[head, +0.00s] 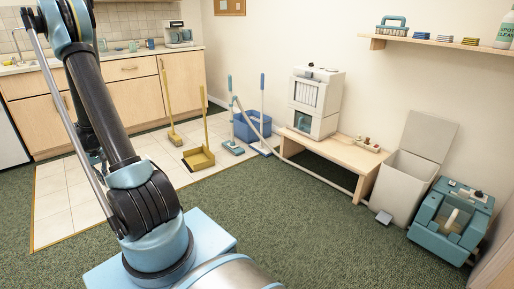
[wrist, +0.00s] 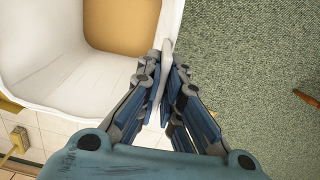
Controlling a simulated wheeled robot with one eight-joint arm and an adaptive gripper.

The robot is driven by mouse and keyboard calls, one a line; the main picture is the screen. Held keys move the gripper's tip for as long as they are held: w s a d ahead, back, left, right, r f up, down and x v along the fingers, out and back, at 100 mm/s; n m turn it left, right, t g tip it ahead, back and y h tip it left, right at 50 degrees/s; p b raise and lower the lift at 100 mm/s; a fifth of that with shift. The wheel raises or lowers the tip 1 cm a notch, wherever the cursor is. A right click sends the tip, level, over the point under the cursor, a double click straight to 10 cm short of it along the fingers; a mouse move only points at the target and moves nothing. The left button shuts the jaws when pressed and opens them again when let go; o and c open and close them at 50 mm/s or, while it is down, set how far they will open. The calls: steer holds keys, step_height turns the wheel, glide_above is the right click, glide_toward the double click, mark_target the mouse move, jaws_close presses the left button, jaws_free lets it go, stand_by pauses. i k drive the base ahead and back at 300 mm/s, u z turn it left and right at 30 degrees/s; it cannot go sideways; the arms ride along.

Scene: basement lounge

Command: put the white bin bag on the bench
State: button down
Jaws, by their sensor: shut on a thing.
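In the wrist view my gripper (wrist: 166,72) is shut on a thin white edge. This edge looks joined to a large white hollow thing (wrist: 60,60) with a tan patch inside, which appears to be the white bin bag; its full shape is cut off by the frame. The bench (head: 340,152) is low, pale wood, against the right wall in the head view. A white boxy appliance (head: 316,100) stands on its left part, and small items (head: 368,143) lie near its right end. My gripper and the bag are out of the head view.
A white bin (head: 402,185) with a raised lid and a teal machine (head: 452,222) stand right of the bench. A yellow dustpan (head: 199,159), brooms and a blue bucket (head: 252,126) stand on the tiles. Green carpet before the bench is mostly clear.

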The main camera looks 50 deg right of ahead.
mark_target(351, 156)
steer(key=u, duration=0.05)
steer(key=i, duration=1.05)
steer(key=z, duration=3.35)
steer(key=i, duration=0.35)
steer(key=z, duration=0.45)
